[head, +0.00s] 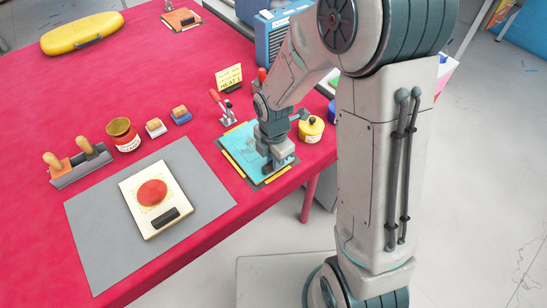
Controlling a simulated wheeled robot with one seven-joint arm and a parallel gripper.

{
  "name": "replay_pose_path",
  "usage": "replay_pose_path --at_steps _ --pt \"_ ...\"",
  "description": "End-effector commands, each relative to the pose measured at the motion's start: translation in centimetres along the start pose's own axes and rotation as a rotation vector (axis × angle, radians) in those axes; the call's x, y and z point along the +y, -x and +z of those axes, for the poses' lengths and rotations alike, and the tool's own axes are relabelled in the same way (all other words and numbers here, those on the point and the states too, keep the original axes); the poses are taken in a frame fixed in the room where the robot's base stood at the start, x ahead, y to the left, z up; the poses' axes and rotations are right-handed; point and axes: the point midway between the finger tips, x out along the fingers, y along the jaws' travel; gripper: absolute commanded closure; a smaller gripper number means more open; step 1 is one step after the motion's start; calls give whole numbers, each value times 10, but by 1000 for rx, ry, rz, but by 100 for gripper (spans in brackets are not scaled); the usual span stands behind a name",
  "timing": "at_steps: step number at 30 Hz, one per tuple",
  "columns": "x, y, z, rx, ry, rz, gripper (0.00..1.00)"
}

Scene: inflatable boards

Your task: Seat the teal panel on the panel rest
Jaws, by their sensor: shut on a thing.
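The teal panel (243,148) is a flat light-blue sheet near the right edge of the red table. It lies over the panel rest (230,166), a dark base with yellow strips along its sides. The panel looks roughly lined up with the rest, but I cannot tell whether it touches or sits flat. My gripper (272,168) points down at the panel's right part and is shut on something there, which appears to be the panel. My gripper and wrist hide part of the panel and the fingertips.
A yellow pot (311,130) stands close right of the rest. Behind are a yellow sign (229,78) and a red-handled tool (220,104). A grey mat (92,232) with a cream board (137,188) lies left, near small blocks and a brown-topped pot (123,136).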

Motion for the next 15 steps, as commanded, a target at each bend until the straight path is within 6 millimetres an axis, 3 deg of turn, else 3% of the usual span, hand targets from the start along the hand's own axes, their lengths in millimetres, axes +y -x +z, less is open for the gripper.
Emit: replay_pose_path --at_steps 8,9,11,15 --pt "0 0 0 0 0 0 100" --pt "0 0 0 0 0 0 76" --pt "0 0 0 0 0 0 59" --pt "0 0 0 0 0 0 59"
